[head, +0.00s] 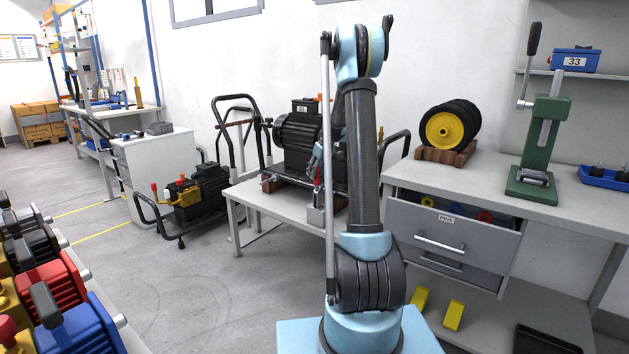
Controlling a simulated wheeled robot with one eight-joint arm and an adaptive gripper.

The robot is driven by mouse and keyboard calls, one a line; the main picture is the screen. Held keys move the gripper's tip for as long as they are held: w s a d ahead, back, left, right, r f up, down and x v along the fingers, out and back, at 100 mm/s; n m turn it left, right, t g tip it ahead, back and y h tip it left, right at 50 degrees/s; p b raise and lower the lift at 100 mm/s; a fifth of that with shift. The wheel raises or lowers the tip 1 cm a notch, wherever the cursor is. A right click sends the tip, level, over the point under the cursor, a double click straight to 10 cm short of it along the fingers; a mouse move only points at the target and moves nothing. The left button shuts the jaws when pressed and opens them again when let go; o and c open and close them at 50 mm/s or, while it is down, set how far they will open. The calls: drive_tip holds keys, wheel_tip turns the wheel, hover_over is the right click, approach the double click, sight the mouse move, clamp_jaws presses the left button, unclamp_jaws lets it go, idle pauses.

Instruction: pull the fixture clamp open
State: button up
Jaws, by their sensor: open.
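The fixture clamp (317,196) stands at the front of the light work table, just left of my arm's upright link. It is small here, with a red handle part above a grey block. The handle looks roughly upright. My gripper (316,158) is close above the clamp, partly hidden by my own arm. It is open, and I cannot tell whether its fingers touch the handle.
A large dark motor (297,138) sits on the table (262,197) behind the clamp. To the right is a grey drawer bench (455,222) with a green press (540,150) and yellow-hubbed wheels (444,129). Red and blue motors (75,328) stand lower left. Floor is clear between.

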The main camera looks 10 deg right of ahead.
drive_tip(key=shift+x, duration=1.85)
clamp_jaws()
drive_tip(key=shift+d, duration=0.1)
